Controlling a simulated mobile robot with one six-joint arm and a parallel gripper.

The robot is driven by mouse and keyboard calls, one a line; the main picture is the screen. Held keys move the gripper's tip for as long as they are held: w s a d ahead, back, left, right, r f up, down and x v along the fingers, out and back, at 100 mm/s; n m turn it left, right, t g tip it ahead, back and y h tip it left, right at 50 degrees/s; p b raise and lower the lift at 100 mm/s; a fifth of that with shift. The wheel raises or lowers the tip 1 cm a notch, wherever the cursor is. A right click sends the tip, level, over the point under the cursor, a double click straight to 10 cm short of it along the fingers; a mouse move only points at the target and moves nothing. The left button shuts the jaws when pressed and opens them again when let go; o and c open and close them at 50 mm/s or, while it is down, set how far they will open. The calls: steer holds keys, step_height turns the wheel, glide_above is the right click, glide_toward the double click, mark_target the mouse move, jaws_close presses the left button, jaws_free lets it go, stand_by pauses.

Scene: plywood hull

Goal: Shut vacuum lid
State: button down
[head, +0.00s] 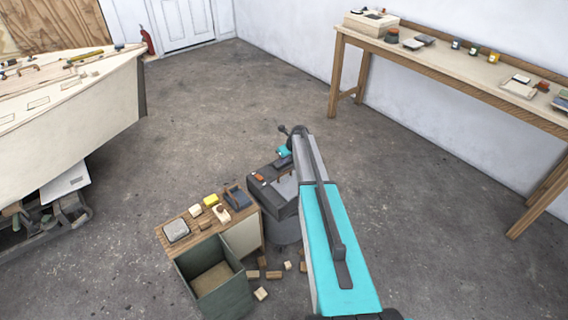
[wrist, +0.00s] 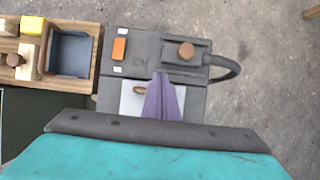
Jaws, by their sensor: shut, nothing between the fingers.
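The vacuum (head: 262,192) is a dark grey box standing on a round grey drum in the head view, beside a small wooden cabinet. In the wrist view its dark top (wrist: 143,48) carries an orange switch (wrist: 120,49), a brown knob (wrist: 187,51) and a black hose (wrist: 233,68) curving off the right side. A pale panel (wrist: 128,100) with a brown piece on it lies nearer the camera; I cannot tell the lid's angle. My gripper (wrist: 160,76) is shut and empty, its fingertips over the pale panel's far edge; contact is unclear. The gripper hides part of the panel.
The wooden cabinet (head: 188,221) with blocks and a blue tray (head: 237,197) stands left of the vacuum, above an open green bin (head: 188,276). Loose wood blocks (head: 261,294) lie on the floor. A boat hull (head: 95,110) stands left; a workbench (head: 455,75) runs along the right wall.

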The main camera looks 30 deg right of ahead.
steer(key=w+r+b, duration=0.2)
steer(key=w+r, duration=0.3)
steer(key=r, duration=0.2)
steer(key=shift+a+r, duration=0.3)
steer(key=shift+a, duration=0.15)
steer(key=s+a+f+n+g, duration=0.3)
steer(key=s+a+f+n, duration=0.6)
steer(key=s+a, duration=0.4)
steer(key=s+a+f+n+g, duration=0.2)
steer(key=s+a+f+n, duration=0.75)
steer(key=s, duration=0.65)
steer(key=s+a+f+n+g, duration=0.1)
steer(key=s+n, duration=0.4)
steer(key=s, duration=0.6)
steer(key=s+a+f+n+g, duration=0.2)
steer(key=s+a+n, duration=0.3)
steer(key=s, duration=0.7)
steer(key=s+a+f+n+g, duration=0.1)
steer(key=s+a+n+g, duration=0.2)
steer(key=s, duration=0.8)
steer(key=a+n, duration=0.2)
steer(key=n, duration=0.1)
steer(key=shift+s+f+h, duration=0.15)
steer(key=shift+f+h, duration=0.2)
steer(key=shift+h, duration=0.05)
